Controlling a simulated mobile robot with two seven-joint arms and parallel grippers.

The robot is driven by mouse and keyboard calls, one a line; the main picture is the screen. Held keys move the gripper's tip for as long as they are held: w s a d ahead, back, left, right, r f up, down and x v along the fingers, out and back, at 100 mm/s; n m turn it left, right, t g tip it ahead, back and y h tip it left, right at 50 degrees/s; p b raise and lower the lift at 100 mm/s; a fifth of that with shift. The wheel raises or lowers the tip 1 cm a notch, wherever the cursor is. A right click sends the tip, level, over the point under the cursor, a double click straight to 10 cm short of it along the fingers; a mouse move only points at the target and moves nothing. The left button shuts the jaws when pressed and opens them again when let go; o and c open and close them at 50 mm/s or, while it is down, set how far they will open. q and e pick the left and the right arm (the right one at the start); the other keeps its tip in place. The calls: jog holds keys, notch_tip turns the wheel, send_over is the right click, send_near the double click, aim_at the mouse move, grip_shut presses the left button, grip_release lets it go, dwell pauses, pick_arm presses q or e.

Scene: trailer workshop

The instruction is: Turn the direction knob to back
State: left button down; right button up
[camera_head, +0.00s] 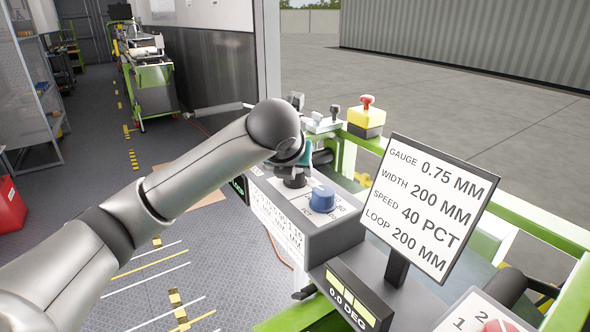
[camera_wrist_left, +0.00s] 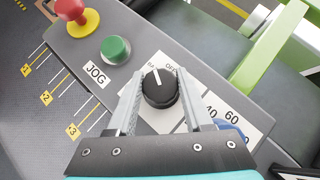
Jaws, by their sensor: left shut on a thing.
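The direction knob (camera_wrist_left: 159,89) is black and round with a white pointer line, on the grey control panel (camera_wrist_left: 185,48). In the left wrist view its pointer points up and slightly left, between a partly hidden label starting "BA" and the label "OFF". My left gripper (camera_wrist_left: 161,98) is shut on the knob, one finger on each side. In the head view the knob (camera_head: 295,181) shows only partly below my left gripper, which my arm largely covers. My right gripper is not in view.
A blue knob (camera_head: 322,199) stands close beside the direction knob. A green button (camera_wrist_left: 116,49) marked JOG and a red button (camera_wrist_left: 70,9) are on the same panel. A display screen (camera_head: 431,205) stands to the right.

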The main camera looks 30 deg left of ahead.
pick_arm(q)
jog(key=shift+c, duration=1.5)
grip_release()
jog(key=p+v, duration=0.1)
jog(key=v, duration=1.4)
jog(key=shift+s, duration=0.15)
